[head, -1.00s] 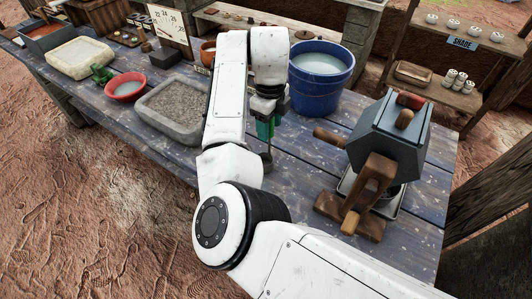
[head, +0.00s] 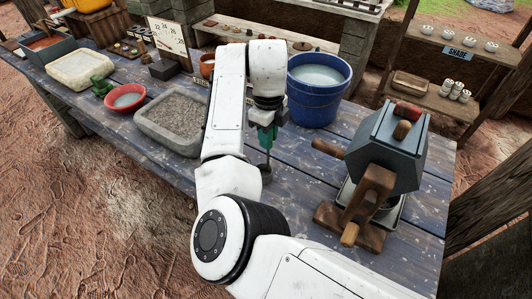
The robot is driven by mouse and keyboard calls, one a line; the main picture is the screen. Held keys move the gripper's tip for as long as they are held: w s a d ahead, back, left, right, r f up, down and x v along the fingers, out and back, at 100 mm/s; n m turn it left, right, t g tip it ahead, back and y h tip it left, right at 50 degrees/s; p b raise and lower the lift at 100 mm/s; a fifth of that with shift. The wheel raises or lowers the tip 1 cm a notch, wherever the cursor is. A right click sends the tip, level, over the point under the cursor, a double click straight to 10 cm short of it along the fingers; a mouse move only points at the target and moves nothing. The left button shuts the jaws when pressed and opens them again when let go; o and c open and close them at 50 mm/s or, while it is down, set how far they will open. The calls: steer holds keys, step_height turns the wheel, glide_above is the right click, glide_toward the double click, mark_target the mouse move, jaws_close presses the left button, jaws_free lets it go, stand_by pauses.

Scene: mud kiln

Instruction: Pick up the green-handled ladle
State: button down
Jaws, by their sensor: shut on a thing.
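My gripper (head: 268,130) points down over the blue plank table, between the stone tray and the blue bucket. It is shut on the green handle of the ladle (head: 266,142). The ladle hangs upright below the jaws, with a thin dark shaft and a small dark bowl (head: 266,175) low over the table. I cannot tell whether the bowl touches the planks. My arm hides part of the table to the left of the ladle.
A blue bucket (head: 316,100) of pale liquid stands right behind the gripper. A grey hexagonal machine with wooden handles (head: 388,150) stands to the right. A stone tray (head: 160,137), a red bowl (head: 109,107) and a white basin (head: 65,75) are left. Bare planks (head: 300,160) lie between ladle and machine.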

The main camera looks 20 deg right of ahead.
steer(key=shift+r, duration=0.1)
steer(key=shift+r, duration=0.5)
step_height(320, 180, up, 2)
steer(key=shift+r+b, duration=0.1)
steer(key=shift+b, duration=0.4)
steer(key=s+r, duration=0.9)
steer(key=s, duration=0.5)
steer(key=shift+d+r+p, duration=0.3)
steer(key=c, duration=1.4)
jaws_free()
steer(key=shift+c, duration=0.2)
jaws_close()
